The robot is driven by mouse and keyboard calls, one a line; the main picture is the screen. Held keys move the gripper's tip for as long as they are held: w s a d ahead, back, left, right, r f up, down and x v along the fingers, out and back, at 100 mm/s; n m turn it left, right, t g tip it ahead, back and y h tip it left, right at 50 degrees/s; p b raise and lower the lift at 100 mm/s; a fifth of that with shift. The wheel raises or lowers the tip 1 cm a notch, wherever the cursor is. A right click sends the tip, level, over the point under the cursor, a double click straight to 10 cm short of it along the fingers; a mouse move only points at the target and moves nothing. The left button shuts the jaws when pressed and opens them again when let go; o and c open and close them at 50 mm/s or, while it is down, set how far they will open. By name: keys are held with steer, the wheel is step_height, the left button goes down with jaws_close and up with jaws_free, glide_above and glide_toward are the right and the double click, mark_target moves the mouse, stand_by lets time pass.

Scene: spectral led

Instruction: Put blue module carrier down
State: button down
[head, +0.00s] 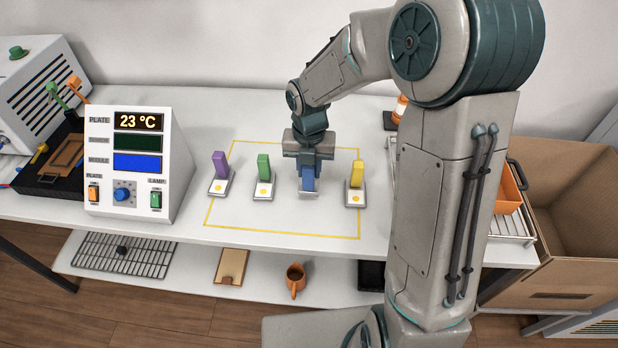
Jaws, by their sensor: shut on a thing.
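The blue module carrier (308,182) is inside the yellow-outlined area on the white table (230,107). Its upright blue part is between the fingers of my gripper (308,168), which is shut on it from above. The carrier's grey base (308,195) shows below and looks to be at or very near the table surface; I cannot tell whether it touches. The top of the blue part is hidden by my gripper.
Purple (220,165), green (263,167) and yellow (357,173) module carriers stand in the same row. A control box (140,165) reading 23 °C is at the left. A cardboard box (575,215) is at the right. The front of the outlined area is clear.

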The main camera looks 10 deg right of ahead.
steer(key=shift+f, duration=2)
steer(key=shift+f, duration=0.1)
steer(key=c, duration=1.2)
jaws_free()
steer(key=shift+o, duration=0.2)
